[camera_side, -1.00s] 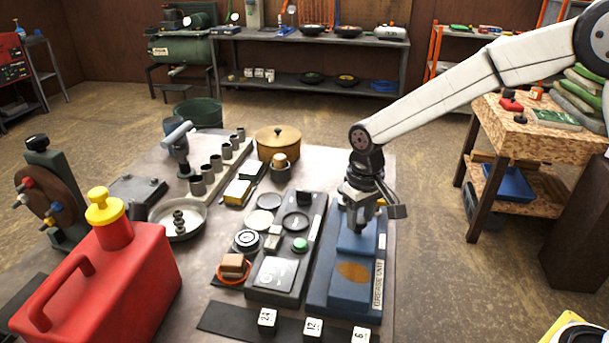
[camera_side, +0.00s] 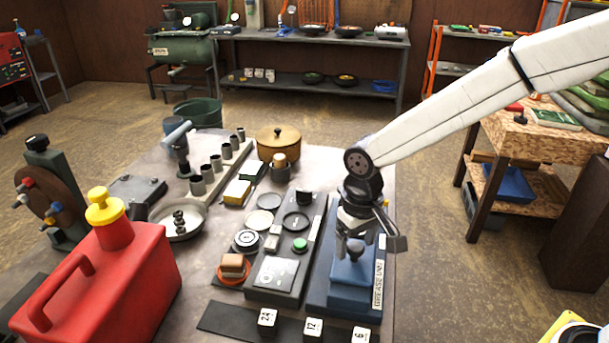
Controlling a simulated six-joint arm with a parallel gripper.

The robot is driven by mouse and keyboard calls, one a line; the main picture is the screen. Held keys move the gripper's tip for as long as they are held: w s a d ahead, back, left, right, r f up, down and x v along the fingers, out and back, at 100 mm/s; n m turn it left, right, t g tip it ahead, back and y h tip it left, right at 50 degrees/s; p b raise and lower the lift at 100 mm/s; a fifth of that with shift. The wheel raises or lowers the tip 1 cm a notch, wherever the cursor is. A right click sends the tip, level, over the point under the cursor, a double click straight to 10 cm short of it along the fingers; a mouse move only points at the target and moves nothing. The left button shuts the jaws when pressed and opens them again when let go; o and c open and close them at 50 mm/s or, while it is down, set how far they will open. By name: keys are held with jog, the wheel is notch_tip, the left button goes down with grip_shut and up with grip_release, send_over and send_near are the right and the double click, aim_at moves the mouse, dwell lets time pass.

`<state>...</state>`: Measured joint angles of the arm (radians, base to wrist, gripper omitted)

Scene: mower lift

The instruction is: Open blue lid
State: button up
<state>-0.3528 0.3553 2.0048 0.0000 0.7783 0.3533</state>
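The blue grease unit (camera_side: 322,291) stands at the right front of the table, with a "GREASE UNIT" label on its right side. Its blue lid (camera_side: 352,272) is a lighter blue block on top, and no brown patch shows there. My gripper (camera_side: 355,252) points down over the lid. Its fingers are on either side of a small dark blue part, probably the lid's handle. I cannot tell whether they press on it. My gripper hides the rear of the lid.
A dark panel with a green button (camera_side: 299,244) and round dishes stands close to the left of the unit. Numbered white blocks (camera_side: 313,326) lie in front. A red fuel can (camera_side: 105,280) is at the left front.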

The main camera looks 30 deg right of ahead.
aim_at(360, 244)
jog(key=shift+r, duration=3.9)
jog(key=shift+s+d+f, duration=0.1)
jog(key=shift+d+f, duration=0.15)
jog(key=shift+d, duration=0.15)
jog(key=s+d+f+t, duration=0.2)
jog(key=s+d+f, duration=0.6)
jog(key=d, duration=0.5)
jog(key=shift+s+f+t, duration=0.3)
jog(key=shift+s+f, duration=0.05)
jog(key=shift+s, duration=0.25)
